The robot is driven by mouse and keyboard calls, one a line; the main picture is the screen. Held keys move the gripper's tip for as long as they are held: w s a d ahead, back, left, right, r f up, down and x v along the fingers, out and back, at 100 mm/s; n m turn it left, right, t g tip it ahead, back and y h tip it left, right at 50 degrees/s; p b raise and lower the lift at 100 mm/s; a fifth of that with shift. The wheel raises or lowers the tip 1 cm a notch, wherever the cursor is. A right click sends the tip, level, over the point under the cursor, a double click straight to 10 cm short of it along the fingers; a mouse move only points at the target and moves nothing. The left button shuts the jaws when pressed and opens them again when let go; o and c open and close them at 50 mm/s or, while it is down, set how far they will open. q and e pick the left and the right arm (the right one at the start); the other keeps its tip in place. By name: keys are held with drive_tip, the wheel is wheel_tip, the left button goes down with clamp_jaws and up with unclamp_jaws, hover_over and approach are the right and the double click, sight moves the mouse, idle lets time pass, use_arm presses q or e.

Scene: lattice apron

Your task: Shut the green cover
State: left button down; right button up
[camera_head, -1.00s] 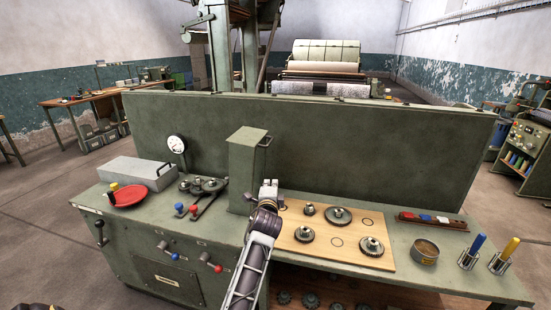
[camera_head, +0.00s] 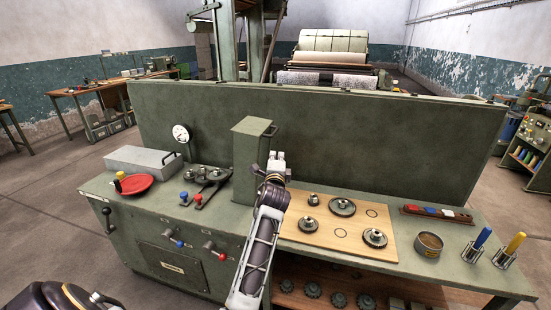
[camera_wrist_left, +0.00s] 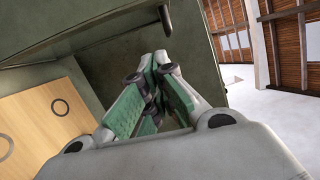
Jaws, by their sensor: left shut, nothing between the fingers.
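The green cover (camera_head: 250,165) stands upright as a tall box on the bench, with a small handle on the right of its top. My left gripper (camera_head: 276,158) is shut and empty, close by the right side of the cover, below the handle. In the left wrist view my closed fingers (camera_wrist_left: 152,88) point at a green surface, and the cover's overhanging top (camera_wrist_left: 85,20) shows at upper left. I cannot tell whether the fingers touch the cover. The cover's hinge is not visible. My right gripper is not in view.
A wooden board (camera_head: 322,236) with several gears lies right of my arm. A tall green panel (camera_head: 350,150) closes off the back.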

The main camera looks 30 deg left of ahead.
use_arm(q)
drive_tip(key=w+a+p, duration=0.2)
drive_tip(key=w+a, duration=0.4)
drive_tip(key=a, duration=0.1)
drive_tip(key=shift+w+a+r, duration=0.3)
drive_tip(key=shift+a, duration=0.1)
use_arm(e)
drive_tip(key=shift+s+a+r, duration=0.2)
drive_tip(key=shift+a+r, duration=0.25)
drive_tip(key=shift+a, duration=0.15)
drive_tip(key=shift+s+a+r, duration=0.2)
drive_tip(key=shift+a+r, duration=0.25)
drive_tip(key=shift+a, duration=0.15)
use_arm(q)
drive_tip(key=shift+r, duration=0.1)
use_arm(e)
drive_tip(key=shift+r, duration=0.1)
